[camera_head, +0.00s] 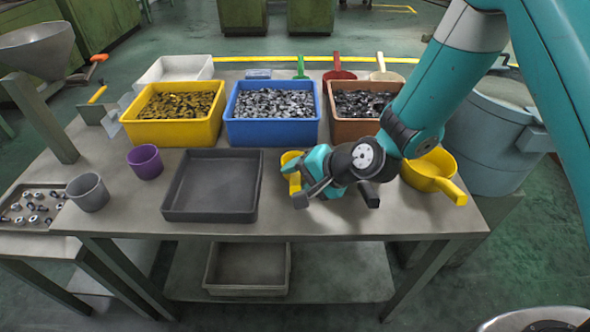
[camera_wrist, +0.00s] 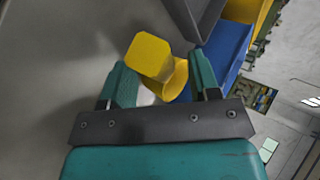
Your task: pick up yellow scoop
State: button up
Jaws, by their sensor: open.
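A small yellow piece (camera_head: 291,160) sits on the table just right of the dark grey tray, partly hidden by my gripper (camera_head: 299,180). In the wrist view this yellow object (camera_wrist: 150,56) shows a flat, rounded-square part and a curved part, lying between the two teal fingers of my gripper (camera_wrist: 160,62). The fingers are open, one on each side, with gaps visible. A larger yellow scoop (camera_head: 428,167) with a round bowl and a handle towards the front right lies at the table's right side, apart from my gripper.
The dark grey tray (camera_head: 212,213) is close left of my gripper. Yellow (camera_head: 172,133), blue (camera_head: 272,132) and brown (camera_head: 352,131) bins of small parts stand behind. A purple cup (camera_head: 145,163) and a grey cup (camera_head: 88,194) stand left. A large grey drum (camera_head: 490,150) is right.

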aim_at(295, 175)
jog(key=shift+x, duration=0.9)
grip_shut()
jog(key=shift+r, duration=0.1)
notch_tip(295, 175, up, 20)
jog(key=p, duration=0.1)
jog(key=shift+p, duration=0.35)
